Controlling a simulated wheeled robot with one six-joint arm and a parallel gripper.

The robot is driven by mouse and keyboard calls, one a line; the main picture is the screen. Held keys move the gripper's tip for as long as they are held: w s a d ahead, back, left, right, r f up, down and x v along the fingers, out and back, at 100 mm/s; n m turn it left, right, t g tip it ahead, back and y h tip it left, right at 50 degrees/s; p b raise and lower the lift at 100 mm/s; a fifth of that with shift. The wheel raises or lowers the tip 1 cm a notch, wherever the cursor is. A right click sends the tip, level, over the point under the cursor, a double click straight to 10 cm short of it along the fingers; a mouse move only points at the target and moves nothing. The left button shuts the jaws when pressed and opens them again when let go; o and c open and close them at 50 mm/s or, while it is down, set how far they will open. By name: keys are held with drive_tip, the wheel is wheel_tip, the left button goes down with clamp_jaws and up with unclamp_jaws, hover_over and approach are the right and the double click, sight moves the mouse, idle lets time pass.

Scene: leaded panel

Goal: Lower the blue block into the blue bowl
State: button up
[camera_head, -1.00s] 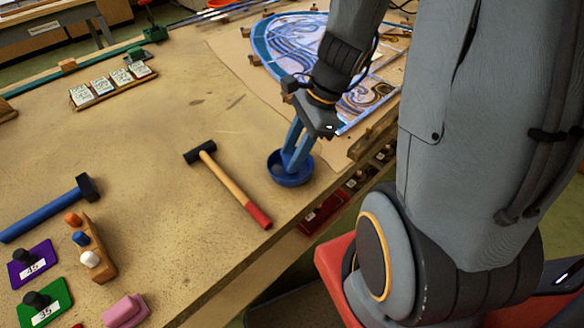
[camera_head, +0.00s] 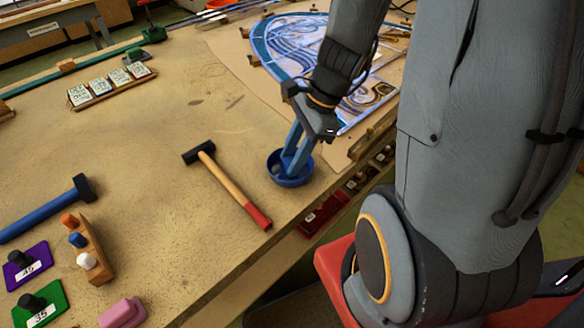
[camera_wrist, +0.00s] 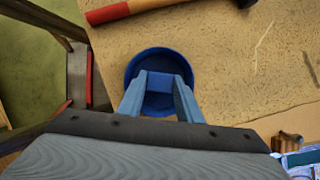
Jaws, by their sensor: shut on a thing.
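The blue bowl (camera_head: 276,179) stands on the workbench near its front edge. My gripper (camera_head: 290,168) points down into the bowl, its blue-grey fingers inside the rim. In the wrist view my gripper (camera_wrist: 160,88) is shut on the blue block (camera_wrist: 160,82), which sits between the fingertips over the inside of the bowl (camera_wrist: 132,70). In the head view the fingers and the bowl's wall mostly hide the block. I cannot tell whether the block touches the bowl's floor.
A hammer with a wooden, red-ended handle (camera_head: 232,188) lies just left of the bowl. The leaded panel (camera_head: 290,48) lies behind. A blue-handled hammer (camera_head: 45,212), a wooden peg holder (camera_head: 95,250) and a pink block (camera_head: 124,312) are at left. Bare bench lies between.

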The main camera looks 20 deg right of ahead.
sight(302, 172)
drive_tip(key=o, duration=1.1)
drive_tip(key=shift+r, duration=0.1)
drive_tip(key=r+n, duration=0.1)
drive_tip(key=n, duration=0.1)
drive_tip(key=s+d+r+n+h, duration=0.1)
drive_tip(key=r+n, duration=0.1)
drive_tip(key=n, duration=0.1)
drive_tip(key=r+n+h, duration=0.1)
drive_tip(key=r+n, duration=0.1)
drive_tip(key=n, duration=0.1)
drive_tip(key=shift+s+d, duration=0.15)
drive_tip(key=shift+d, duration=0.25)
drive_tip(key=n, duration=0.2)
drive_tip(key=n+h, duration=0.1)
drive_tip(key=shift+a+f+b, duration=0.25)
drive_tip(key=shift+b, duration=0.05)
drive_tip(key=n, duration=0.2)
drive_tip(key=n+h, duration=0.1)
drive_tip(key=shift+w+a+f+n, duration=0.2)
drive_tip(key=shift+a+n, duration=0.1)
drive_tip(key=shift+n, duration=0.1)
drive_tip(key=n, duration=0.2)
drive_tip(key=a+n+t, duration=0.1)
drive_tip(key=n, duration=0.1)
drive_tip(key=shift+w+h, duration=0.3)
drive_tip(key=shift+w, duration=0.05)
